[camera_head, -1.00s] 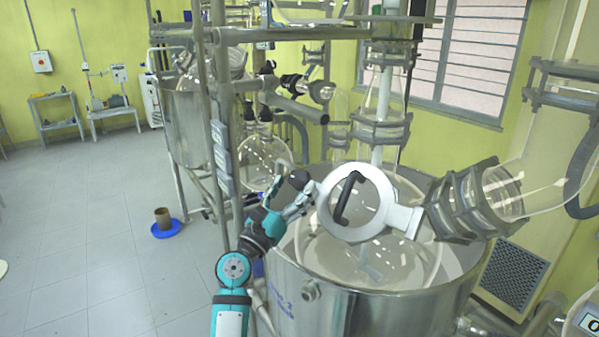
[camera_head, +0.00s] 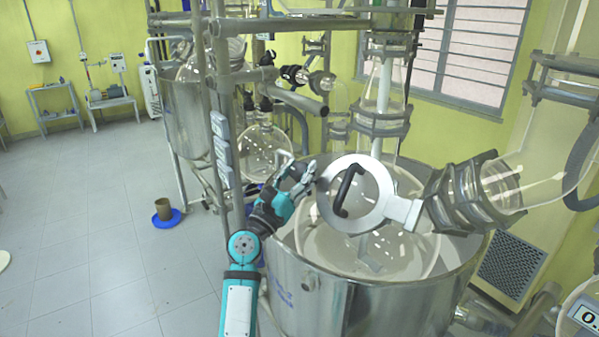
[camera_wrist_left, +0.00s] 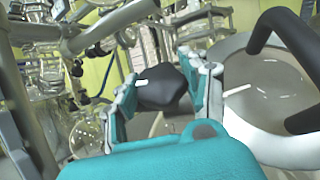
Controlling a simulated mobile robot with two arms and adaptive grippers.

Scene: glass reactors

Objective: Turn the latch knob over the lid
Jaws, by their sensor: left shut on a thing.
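The lid (camera_head: 379,216) is a pale ring-shaped cover with a clear centre and a black curved handle (camera_head: 347,190), closed over the glass reactor opening. My left gripper (camera_head: 305,175) is at the lid's left edge. In the left wrist view, the latch knob (camera_wrist_left: 163,88) is a dark faceted lump between the two fingers of my left gripper (camera_wrist_left: 168,80), which is shut on it. The lid handle (camera_wrist_left: 290,60) is to the right of the fingers there. In the head view the fingers largely hide the knob. My right gripper is not in view.
The lid sits over a large steel vessel (camera_head: 360,300). Steel frame posts (camera_head: 224,120) stand close to the left of my left arm. Glass pipe fittings (camera_head: 480,190) adjoin the lid's right side. The floor at left is mostly clear, with a brown pot (camera_head: 163,208) on a blue dish.

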